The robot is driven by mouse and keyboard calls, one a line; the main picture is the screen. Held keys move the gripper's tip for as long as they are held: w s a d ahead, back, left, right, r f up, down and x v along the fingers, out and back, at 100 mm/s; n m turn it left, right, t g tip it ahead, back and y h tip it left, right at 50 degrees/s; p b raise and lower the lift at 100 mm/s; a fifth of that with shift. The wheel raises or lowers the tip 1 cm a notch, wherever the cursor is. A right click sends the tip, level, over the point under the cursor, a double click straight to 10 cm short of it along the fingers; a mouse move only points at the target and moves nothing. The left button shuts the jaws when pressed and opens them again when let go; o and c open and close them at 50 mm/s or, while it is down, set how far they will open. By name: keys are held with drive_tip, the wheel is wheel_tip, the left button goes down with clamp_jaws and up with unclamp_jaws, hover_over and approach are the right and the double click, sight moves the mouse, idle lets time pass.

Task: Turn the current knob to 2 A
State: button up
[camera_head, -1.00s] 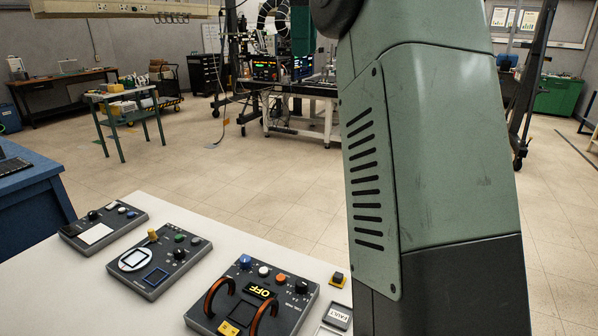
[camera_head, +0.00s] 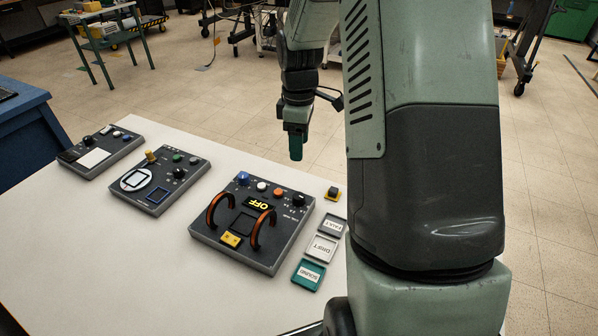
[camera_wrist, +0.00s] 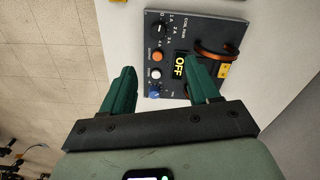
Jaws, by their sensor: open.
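The coil panel (camera_head: 284,242) is a dark box on the white table with two copper-coloured arches and a yellow OFF display (camera_head: 259,203). The black current knob (camera_head: 298,200) is at its far right corner. In the wrist view the current knob (camera_wrist: 160,28) sits beside small markings that include 1 A and 2 A; its pointer is too small to read surely. My gripper (camera_head: 296,145) is in the air beyond the panel's far edge. In the wrist view its green fingers are apart and empty (camera_wrist: 163,78), clear of the knob.
On the panel, an orange button (camera_wrist: 158,56), a white button (camera_wrist: 155,73) and a blue knob (camera_wrist: 153,94) line up with the current knob. Two other panels (camera_head: 158,181) stand left.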

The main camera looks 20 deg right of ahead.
sight(299, 196)
wheel_tip(299, 196, down, 18)
drive_tip(key=shift+w+r, duration=0.15)
drive_tip(key=shift+r, duration=0.1)
drive_tip(key=shift+c, duration=0.3)
drive_tip(key=c, duration=1)
